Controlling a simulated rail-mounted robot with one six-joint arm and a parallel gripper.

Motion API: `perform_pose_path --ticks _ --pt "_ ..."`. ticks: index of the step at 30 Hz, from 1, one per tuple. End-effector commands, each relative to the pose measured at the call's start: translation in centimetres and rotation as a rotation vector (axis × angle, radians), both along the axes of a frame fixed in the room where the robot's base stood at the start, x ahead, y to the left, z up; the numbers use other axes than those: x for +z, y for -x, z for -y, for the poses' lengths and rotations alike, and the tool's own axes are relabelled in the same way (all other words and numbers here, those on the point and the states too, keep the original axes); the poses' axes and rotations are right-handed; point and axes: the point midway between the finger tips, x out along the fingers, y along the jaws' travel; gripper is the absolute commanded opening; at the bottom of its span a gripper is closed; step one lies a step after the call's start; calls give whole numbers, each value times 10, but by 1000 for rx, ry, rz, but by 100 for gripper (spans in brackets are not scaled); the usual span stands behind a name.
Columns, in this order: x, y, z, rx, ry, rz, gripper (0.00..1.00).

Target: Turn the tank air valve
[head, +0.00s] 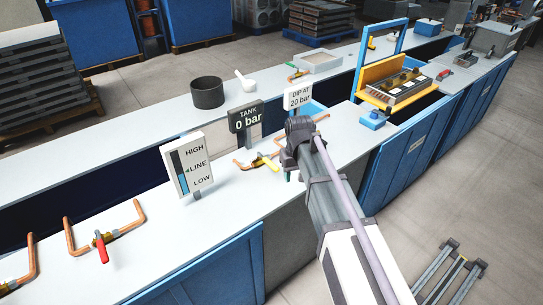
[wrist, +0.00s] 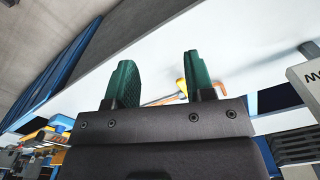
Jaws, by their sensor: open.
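A valve with a yellow handle (head: 266,161) sits on a copper pipe on the near counter, just in front of the black "TANK 0 bar" sign (head: 246,118). No label on the valve itself can be read. My gripper (head: 289,174) is just to the right of this valve in the head view, mostly hidden behind my wrist, with a little green finger showing. In the wrist view my gripper's green fingers are wide apart and empty. A yellow-orange handle (wrist: 181,86) and copper pipe show beyond them, near the right finger and partly covered by it.
A "DIP AT 20 bar" sign (head: 298,97) stands behind my wrist. A HIGH/LINE/LOW level gauge (head: 189,165) stands left of the valve. A blue-and-yellow frame (head: 380,65) stands to the right.

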Motion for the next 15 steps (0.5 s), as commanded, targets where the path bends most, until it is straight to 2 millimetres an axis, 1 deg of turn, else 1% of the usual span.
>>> perform_pose_path --ticks 1,3,4,6,7,9,13,15 --pt "15 -66 -34 82 0 0 49" --pt "18 -117 -67 191 0 0 49" --pt "18 -134 -75 232 0 0 49" --pt "15 -160 -83 307 -1 0 49" --pt "14 -163 -83 337 -1 0 49" --pt "14 -156 -81 387 -1 -1 49" --pt "12 -154 -80 393 -1 -1 49" --pt "6 -154 -80 393 -1 -1 49"
